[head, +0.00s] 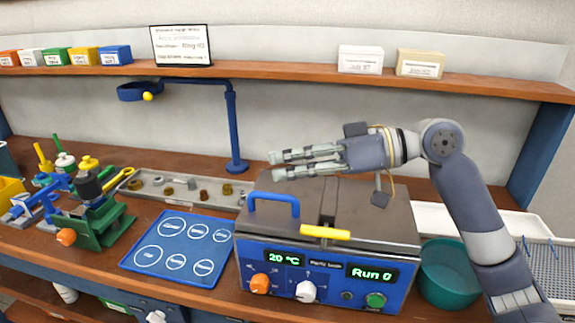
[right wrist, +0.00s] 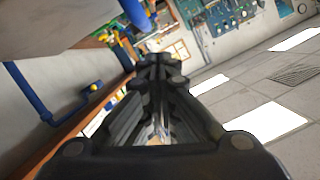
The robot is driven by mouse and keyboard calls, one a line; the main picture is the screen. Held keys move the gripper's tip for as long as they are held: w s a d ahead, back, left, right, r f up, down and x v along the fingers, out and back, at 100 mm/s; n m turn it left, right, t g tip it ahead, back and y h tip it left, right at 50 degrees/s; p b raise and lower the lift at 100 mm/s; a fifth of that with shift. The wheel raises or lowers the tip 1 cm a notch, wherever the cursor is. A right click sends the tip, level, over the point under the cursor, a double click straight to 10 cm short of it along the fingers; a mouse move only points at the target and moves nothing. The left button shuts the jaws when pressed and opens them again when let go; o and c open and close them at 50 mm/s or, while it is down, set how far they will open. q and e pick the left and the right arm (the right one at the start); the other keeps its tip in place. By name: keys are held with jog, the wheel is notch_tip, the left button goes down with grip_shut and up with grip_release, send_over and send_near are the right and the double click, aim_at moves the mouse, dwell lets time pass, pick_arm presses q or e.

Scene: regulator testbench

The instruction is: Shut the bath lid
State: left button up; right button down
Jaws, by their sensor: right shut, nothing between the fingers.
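The bath (head: 262,268) is a blue box with a front panel reading 20 °C and Run 0. Its grey metal lid (head: 375,215) looks flat on top, with a dark seam, a blue handle (head: 274,197) at the left and a yellow bar (head: 325,232) at the front edge. I cannot tell whether any part of the lid stands open. My right gripper (head: 272,165) is shut and empty above the back of the bath, fingers pointing left. It hides part of the rear edge. The right wrist view shows its closed fingers (right wrist: 158,65). My left gripper is out of view.
A blue mat (head: 135,258) with printed circles lies left of the bath, with a parts tray (head: 150,197) behind it. A blue stand (head: 233,130) rises behind. A teal bowl (head: 447,275) sits close on the right. A shelf (head: 280,76) runs above.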

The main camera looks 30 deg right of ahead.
jog(key=shift+f, duration=0.6)
jog(key=shift+f+b, duration=0.3)
jog(key=shift+b, duration=0.05)
jog(key=shift+f, duration=0.2)
jog(key=shift+s+a, duration=0.25)
jog(key=shift+s, duration=0.05)
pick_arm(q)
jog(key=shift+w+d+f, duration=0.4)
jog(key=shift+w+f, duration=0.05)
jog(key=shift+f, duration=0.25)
pick_arm(e)
jog(key=shift+f, duration=0.1)
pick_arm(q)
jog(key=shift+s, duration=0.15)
pick_arm(e)
jog(key=shift+d, duration=0.1)
jog(key=shift+s+d, duration=0.25)
jog(key=shift+d, duration=0.2)
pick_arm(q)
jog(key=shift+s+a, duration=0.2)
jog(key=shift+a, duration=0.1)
pick_arm(e)
jog(key=v, duration=1.1)
